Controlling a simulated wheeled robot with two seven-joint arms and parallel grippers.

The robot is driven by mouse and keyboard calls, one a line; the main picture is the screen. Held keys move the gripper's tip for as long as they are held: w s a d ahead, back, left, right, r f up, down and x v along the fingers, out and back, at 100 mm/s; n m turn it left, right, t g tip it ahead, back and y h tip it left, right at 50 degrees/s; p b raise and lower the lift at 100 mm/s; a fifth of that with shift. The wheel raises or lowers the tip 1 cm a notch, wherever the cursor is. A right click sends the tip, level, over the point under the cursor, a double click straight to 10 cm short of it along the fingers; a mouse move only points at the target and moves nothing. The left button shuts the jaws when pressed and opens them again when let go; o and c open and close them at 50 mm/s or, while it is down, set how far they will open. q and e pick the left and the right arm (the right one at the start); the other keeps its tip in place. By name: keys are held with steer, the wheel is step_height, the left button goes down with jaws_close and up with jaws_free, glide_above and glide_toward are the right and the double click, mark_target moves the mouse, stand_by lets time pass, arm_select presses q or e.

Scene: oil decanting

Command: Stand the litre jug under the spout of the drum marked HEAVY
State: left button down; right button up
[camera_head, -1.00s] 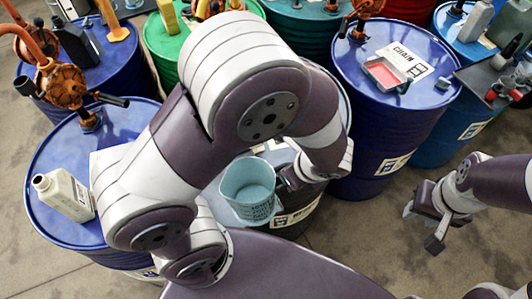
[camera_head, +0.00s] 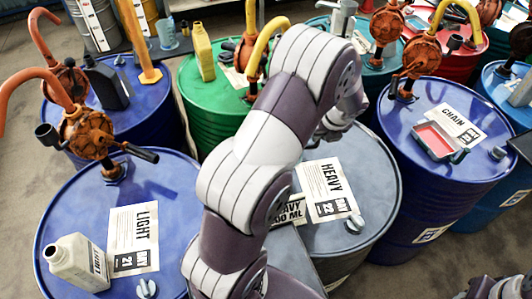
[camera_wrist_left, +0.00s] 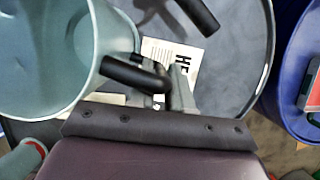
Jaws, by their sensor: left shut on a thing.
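The HEAVY drum is grey, and its lid (camera_head: 350,232) carries a paper label reading HEAVY (camera_head: 326,188). My arm hides its pump and spout in the head view. My left gripper (camera_head: 328,130) is over the far side of this drum, its fingers mostly hidden. In the left wrist view, the pale blue-grey jug (camera_wrist_left: 50,60) is at the left, upright, with my left gripper (camera_wrist_left: 160,85) shut at its handle side. A dark tube end (camera_wrist_left: 198,14) shows at the top there, right of the jug.
The LIGHT drum (camera_head: 80,205) stands left with a pump (camera_head: 88,135) and a beige bottle (camera_head: 75,262). The CHAIN drum (camera_head: 400,125) stands right with a red-filled tray (camera_head: 436,140).

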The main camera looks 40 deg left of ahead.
arm_select(q)
steer(key=s+a+f, duration=0.1)
steer(key=a+f, duration=0.1)
steer(key=a, duration=0.1)
steer(key=s+a+f, duration=0.1)
steer(key=a+f, duration=0.1)
steer(key=a, duration=0.1)
steer(key=a+f+p, duration=0.1)
steer(key=a+f, duration=0.1)
steer(key=a, duration=0.1)
steer(key=shift+s+a, duration=0.35)
steer(key=shift+s, duration=0.05)
step_height(320, 180, down, 4)
steer(key=shift+f+b, duration=0.1)
steer(key=shift+b, duration=0.25)
steer(key=shift+a, duration=0.1)
steer(key=shift+f, duration=0.1)
steer(key=c, duration=1.1)
jaws_free()
steer(key=shift+o, duration=0.2)
